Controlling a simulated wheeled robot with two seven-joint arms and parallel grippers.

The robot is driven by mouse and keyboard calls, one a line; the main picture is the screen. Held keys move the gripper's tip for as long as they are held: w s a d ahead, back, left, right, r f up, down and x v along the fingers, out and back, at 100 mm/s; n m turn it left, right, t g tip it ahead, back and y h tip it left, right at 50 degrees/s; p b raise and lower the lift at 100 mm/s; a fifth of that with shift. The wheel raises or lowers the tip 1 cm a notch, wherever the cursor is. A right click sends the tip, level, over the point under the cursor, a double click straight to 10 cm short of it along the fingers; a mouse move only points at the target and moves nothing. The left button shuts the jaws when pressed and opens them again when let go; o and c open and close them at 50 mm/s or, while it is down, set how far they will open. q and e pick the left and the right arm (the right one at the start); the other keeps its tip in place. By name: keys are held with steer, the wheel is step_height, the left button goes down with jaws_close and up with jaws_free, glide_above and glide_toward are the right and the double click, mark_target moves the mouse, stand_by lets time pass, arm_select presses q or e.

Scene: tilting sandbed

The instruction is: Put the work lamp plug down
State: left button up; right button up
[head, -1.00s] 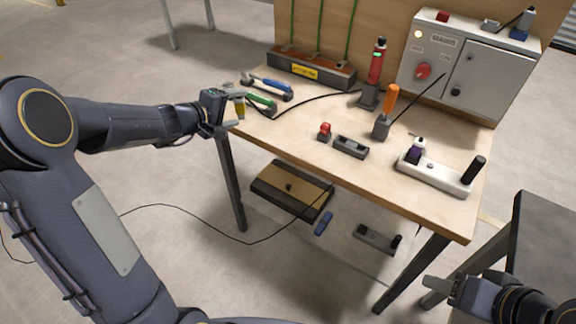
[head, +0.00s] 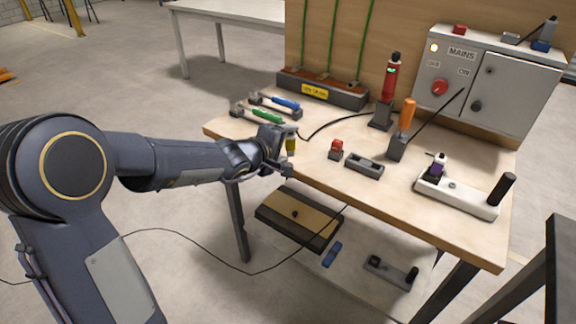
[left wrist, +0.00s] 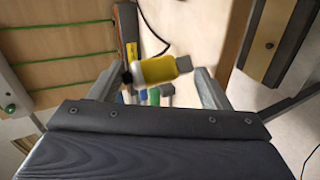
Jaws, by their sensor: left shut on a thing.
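The work lamp plug (head: 291,146) is a small yellow and white piece held in my left gripper (head: 285,152), above the front left edge of the workbench (head: 225,129). In the left wrist view the plug (left wrist: 157,70) lies crosswise between the two fingers (left wrist: 155,84), with a grey end to the right and a dark end to the left. The fingers are shut on it. A black cord (head: 318,128) runs over the bench behind it. My right gripper is not in view.
Green (head: 252,115) and blue (head: 275,101) handled tools lie at the back left. A red block (head: 336,149), a grey holder (head: 363,165) and an orange-handled tool (head: 406,118) stand to the right. A white base (head: 458,193) sits further right. The mains box (head: 490,85) stands behind.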

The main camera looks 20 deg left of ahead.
mark_target(291, 156)
arm_select(q)
steer(key=shift+d+f, duration=0.2)
steer(key=shift+d+f+b, duration=0.15)
steer(key=shift+f+b, duration=0.3)
steer(key=shift+f, duration=1.25)
steer(key=shift+f, duration=0.15)
steer(key=o, duration=1)
